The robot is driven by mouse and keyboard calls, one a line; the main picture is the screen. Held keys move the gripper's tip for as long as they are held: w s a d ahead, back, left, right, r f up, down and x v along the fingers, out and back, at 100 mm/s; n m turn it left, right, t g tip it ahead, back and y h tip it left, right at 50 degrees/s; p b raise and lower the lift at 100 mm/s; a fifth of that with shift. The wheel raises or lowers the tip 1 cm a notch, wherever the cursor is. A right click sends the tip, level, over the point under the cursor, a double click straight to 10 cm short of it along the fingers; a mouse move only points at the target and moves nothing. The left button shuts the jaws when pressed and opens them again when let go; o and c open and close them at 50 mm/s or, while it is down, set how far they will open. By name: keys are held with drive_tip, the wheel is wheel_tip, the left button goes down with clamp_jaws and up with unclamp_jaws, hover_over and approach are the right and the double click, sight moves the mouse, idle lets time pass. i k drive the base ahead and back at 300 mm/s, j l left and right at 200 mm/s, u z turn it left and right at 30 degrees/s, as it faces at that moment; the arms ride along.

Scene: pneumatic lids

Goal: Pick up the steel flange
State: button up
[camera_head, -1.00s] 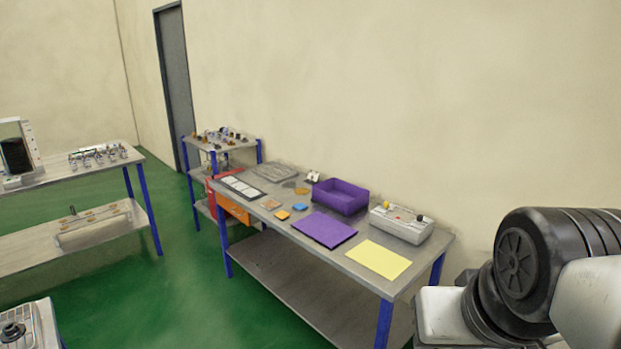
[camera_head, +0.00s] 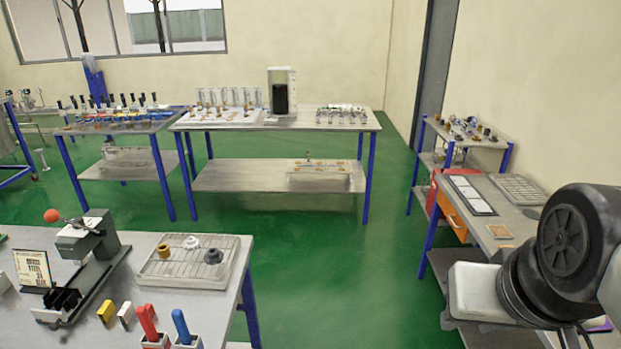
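A wire rack tray (camera_head: 192,281) lies on the near left table and holds three small parts. The dark grey part (camera_head: 213,257) at its right looks like a flange with a raised hub and may be the steel flange. A white round part (camera_head: 191,242) and a brass-coloured part (camera_head: 164,251) lie beside it, apart from each other. My gripper is not in view. Only a black and white part of my arm shows at the right edge, far from the tray.
The near table (camera_head: 247,262) also bears a small press (camera_head: 88,238), a red-handled tool (camera_head: 148,325) and a blue-handled tool (camera_head: 182,327). Benches (camera_head: 278,121) with parts stand at the back. Another workbench (camera_head: 492,228) is at the right. Green floor (camera_head: 330,270) between them is clear.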

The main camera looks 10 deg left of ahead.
sight(213, 256)
drive_tip(key=i+u, duration=0.2)
drive_tip(key=i, duration=1.35)
drive_tip(key=i+l+u, duration=0.1)
drive_tip(key=i+u, duration=0.3)
drive_tip(key=i+l+u, duration=0.2)
drive_tip(key=i+u, duration=0.25)
drive_tip(key=u, duration=1.2)
